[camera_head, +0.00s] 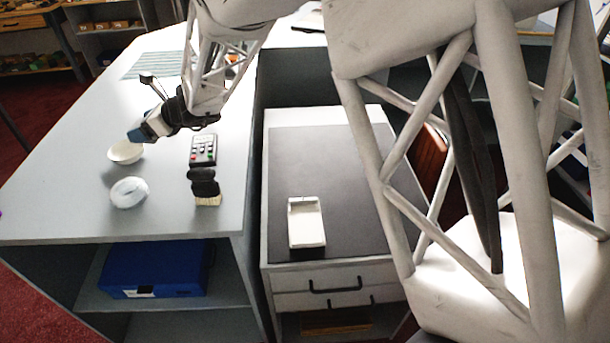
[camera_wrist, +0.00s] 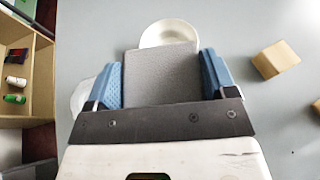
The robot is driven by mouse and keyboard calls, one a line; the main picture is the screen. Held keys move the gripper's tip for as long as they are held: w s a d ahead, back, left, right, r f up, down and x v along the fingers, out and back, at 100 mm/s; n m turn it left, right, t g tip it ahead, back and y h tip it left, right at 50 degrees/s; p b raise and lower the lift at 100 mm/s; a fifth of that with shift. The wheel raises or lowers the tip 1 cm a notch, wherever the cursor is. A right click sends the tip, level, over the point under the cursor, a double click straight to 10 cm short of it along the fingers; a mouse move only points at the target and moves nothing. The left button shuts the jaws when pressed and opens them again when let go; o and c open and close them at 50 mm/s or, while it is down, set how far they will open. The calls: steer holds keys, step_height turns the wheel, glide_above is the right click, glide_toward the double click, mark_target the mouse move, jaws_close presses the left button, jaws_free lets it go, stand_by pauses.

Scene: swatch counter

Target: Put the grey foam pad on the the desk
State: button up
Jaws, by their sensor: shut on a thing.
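My gripper (camera_wrist: 162,80) is shut on the grey foam pad (camera_wrist: 160,74), which sits flat between its two blue fingers in the wrist view. In the head view my gripper (camera_head: 138,136) is over the left part of the pale grey desk (camera_head: 70,195), close to a white bowl (camera_head: 125,154). The pad cannot be made out in the head view. In the wrist view the bowl (camera_wrist: 168,32) shows just past the pad's far edge and is partly hidden by it. The gap between pad and desk cannot be told.
A white ring-shaped thing (camera_head: 129,193), a remote (camera_head: 204,149) and a brush (camera_head: 206,188) lie on the desk. A tan block (camera_wrist: 275,60) is right of the pad. A white tray (camera_head: 306,222) lies on the drawer cabinet. The desk's front left is clear.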

steer(key=shift+m+t+h, duration=0.3)
steer(key=shift+m+t, duration=0.4)
steer(key=shift+t, duration=0.1)
steer(key=d, duration=0.6)
steer(key=d+f, duration=0.1)
steer(key=d, duration=0.6)
steer(key=d+f, duration=0.1)
steer(key=d, duration=0.6)
steer(key=shift+w+d+f, duration=0.2)
steer(key=shift+w, duration=0.15)
steer(key=s+d+f+m+t, duration=0.1)
steer(key=s+d+f, duration=0.4)
steer(key=d, duration=0.4)
steer(key=s+d+f+m+t+h, duration=0.1)
steer(key=s+d+f, duration=0.3)
steer(key=s+d, duration=0.3)
steer(key=s+d+f+m+t, duration=0.1)
steer(key=s+d+f, duration=0.35)
steer(key=d, duration=0.55)
steer(key=s+d+f+m+t+h, duration=0.1)
steer(key=s+d+f, duration=0.1)
steer(key=s, duration=0.5)
steer(key=s+d+f+m+t+h, duration=0.1)
steer(key=s+d, duration=0.3)
steer(key=s, duration=0.4)
steer(key=shift+s+f+m+t, duration=0.2)
steer(key=shift+f+m+t, duration=0.1)
steer(key=shift+f, duration=0.5)
steer(key=shift+w, duration=0.1)
